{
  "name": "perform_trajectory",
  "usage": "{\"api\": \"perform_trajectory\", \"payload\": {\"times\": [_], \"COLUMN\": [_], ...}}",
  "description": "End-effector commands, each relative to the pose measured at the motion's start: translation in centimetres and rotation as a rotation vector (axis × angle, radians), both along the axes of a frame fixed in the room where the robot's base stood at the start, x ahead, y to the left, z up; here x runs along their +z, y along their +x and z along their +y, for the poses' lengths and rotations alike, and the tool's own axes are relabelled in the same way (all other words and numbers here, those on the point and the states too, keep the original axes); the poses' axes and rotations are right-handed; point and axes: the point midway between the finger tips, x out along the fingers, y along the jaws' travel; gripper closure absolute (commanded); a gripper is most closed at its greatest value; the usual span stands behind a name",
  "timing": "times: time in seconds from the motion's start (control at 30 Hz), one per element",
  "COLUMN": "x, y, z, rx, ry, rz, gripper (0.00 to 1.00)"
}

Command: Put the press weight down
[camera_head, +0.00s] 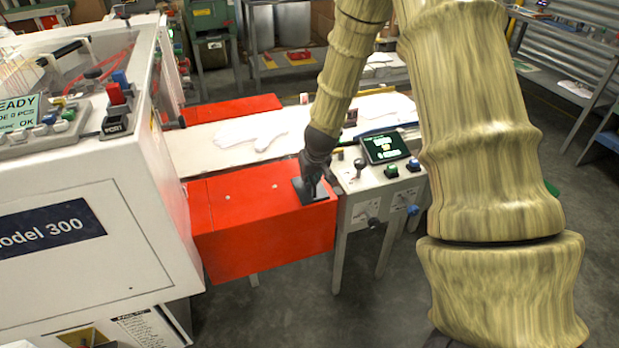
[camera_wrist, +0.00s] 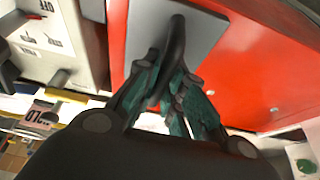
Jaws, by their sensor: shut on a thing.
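The press weight (camera_head: 321,195) is a dark grey square plate with an upright black loop handle. It is at the right end of the top of the red box-shaped cover (camera_head: 245,205). My gripper (camera_head: 312,178) points down at it from above. In the wrist view my gripper (camera_wrist: 172,88) is shut on the handle of the press weight (camera_wrist: 143,30), with a finger on each side. The plate looks level and very close to the red surface. I cannot tell whether it touches it. The fingers hide part of the handle.
A white belt with glove shapes (camera_head: 255,135) runs behind the red cover. A control panel with a screen (camera_head: 385,147), knobs and levers is close at the right. The red top left of the weight is clear.

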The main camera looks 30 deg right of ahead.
Motion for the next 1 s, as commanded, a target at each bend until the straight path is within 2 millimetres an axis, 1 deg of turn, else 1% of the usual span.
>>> {"api": "perform_trajectory", "payload": {"times": [0.03,0.1,0.13,0.4,0.57,0.77,1.0], "x": [0.0,0.0,0.0,0.0,0.6,2.8,6.1], "y": [0.0,0.0,0.0,0.0,-0.1,-0.9,-2.3], "z": [0.0,0.0,0.0,0.0,0.1,0.3,0.5], "rx": [0.000,0.000,0.000,0.000,0.001,0.003,0.001], "ry": [0.000,0.000,0.000,0.000,-0.001,-0.002,-0.002], "rz": [0.000,0.000,0.000,0.000,-0.001,-0.002,-0.003], "gripper": [0.83,0.71,0.67,0.67,0.67,0.67,0.67]}}
